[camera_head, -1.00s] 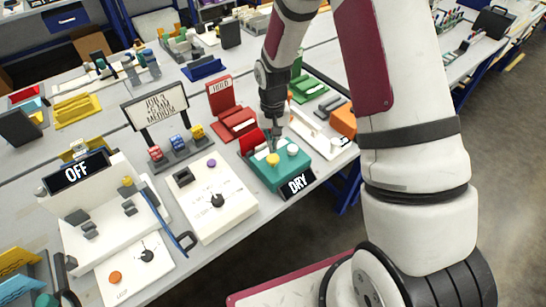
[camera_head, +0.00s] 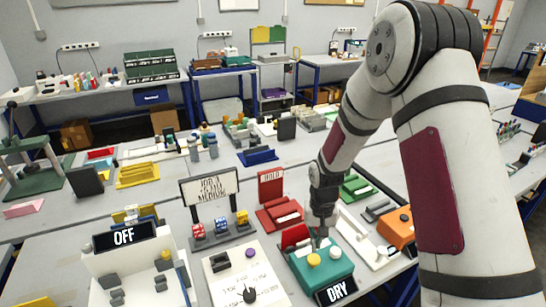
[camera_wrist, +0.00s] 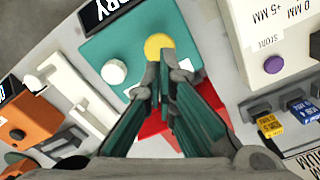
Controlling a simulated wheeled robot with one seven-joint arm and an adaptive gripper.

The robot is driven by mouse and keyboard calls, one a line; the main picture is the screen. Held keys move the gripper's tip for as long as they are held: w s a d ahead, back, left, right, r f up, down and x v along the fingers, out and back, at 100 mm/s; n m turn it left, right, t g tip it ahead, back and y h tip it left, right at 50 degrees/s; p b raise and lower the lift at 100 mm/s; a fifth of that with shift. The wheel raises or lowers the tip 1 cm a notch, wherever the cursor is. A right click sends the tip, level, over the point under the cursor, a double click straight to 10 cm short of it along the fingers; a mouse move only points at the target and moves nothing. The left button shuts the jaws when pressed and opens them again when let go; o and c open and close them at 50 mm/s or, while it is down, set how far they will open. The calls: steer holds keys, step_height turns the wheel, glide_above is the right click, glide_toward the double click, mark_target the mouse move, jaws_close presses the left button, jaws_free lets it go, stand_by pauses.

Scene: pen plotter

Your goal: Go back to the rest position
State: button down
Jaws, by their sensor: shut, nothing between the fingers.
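My gripper (camera_head: 322,236) hangs over the teal box (camera_head: 335,272), its fingers pointing down, close behind the yellow button. In the wrist view my gripper (camera_wrist: 165,72) has its two fingertips together with nothing between them, beside the yellow button (camera_wrist: 157,45). I cannot tell whether the tips touch the box. The teal box carries a white knob (camera_wrist: 113,71) and a black display (camera_head: 337,291) reading DRY. A red part (camera_wrist: 158,122) shows partly hidden behind the fingers.
A white panel with a purple button (camera_head: 250,252) stands left of the teal box, and an orange block (camera_head: 397,230) stands to its right. A job sign (camera_head: 211,189) and a red stand (camera_head: 272,190) rise behind. An OFF display (camera_head: 124,236) is at the left.

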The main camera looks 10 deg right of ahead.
steer(key=s+r+n+t, duration=0.1)
steer(key=s+r, duration=0.2)
steer(key=r, duration=0.8)
steer(key=s+r+t, duration=0.2)
steer(key=s+r, duration=0.2)
steer(key=r, duration=0.8)
steer(key=s+r+t, duration=0.1)
steer(key=s+r, duration=0.4)
steer(key=s, duration=0.4)
steer(key=s+r+n+t, duration=0.1)
steer(key=s+r, duration=0.4)
steer(key=s, duration=0.4)
steer(key=shift+r+t, duration=0.3)
steer(key=shift+r, duration=0.05)
steer(key=shift+d, duration=0.1)
